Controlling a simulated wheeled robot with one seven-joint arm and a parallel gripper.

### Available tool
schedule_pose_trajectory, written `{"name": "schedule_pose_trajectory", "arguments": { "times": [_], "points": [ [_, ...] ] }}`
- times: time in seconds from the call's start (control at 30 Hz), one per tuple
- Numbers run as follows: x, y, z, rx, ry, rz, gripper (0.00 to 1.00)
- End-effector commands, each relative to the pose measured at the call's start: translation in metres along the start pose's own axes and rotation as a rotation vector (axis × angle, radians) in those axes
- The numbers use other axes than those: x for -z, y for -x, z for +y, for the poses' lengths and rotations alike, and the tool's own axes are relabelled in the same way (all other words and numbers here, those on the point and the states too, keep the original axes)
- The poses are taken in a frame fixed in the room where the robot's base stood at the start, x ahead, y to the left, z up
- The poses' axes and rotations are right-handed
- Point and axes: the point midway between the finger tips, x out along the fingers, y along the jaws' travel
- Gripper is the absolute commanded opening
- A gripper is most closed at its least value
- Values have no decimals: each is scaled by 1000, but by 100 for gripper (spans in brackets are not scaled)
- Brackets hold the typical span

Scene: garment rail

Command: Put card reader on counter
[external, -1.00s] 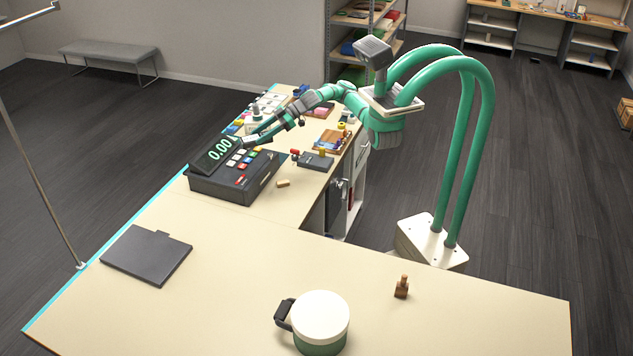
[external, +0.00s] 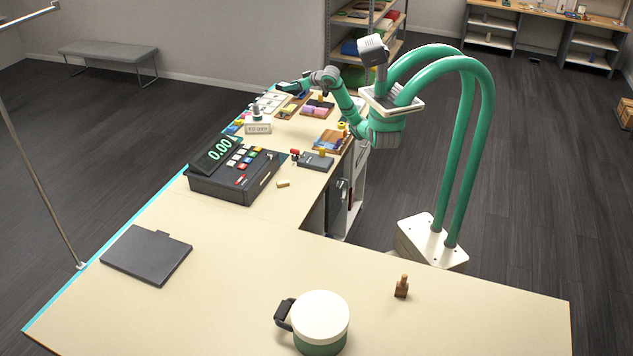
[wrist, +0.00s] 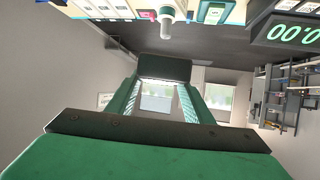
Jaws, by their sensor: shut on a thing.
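The counter (external: 150,222) is a pale L-shaped top with a cyan edge strip. My gripper (external: 301,86) is over the far end of the counter's back arm. It is shut on a small dark block, which I take to be the card reader (external: 285,88). In the wrist view the card reader (wrist: 164,68) shows as a dark block across the ends of the green and pale fingers of my gripper (wrist: 163,92). Its face and keys do not show. It appears to be held above the top; I cannot tell how high.
A black cash register (external: 228,185) with a green display stands on the back arm. A dark device (external: 316,163) sits right of the register. A flat grey pad (external: 146,254) and a lidded pot (external: 320,320) are nearer, with free room between.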

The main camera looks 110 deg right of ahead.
Motion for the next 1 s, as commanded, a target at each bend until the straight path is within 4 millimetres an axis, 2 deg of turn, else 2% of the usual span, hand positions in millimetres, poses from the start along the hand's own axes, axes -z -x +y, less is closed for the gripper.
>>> {"name": "schedule_pose_trajectory", "arguments": {
  "times": [0.03, 0.2, 0.5, 0.73, 1.0],
  "points": [
    [-10, -4, 16, -33, -25, -4, 18],
    [-37, -9, 68, -143, -76, -3, 18],
    [-92, -9, 137, -288, -142, -2, 18],
    [-119, -6, 163, -341, -166, 2, 18],
    [-124, -4, 169, -352, -168, 4, 18]
  ]
}}
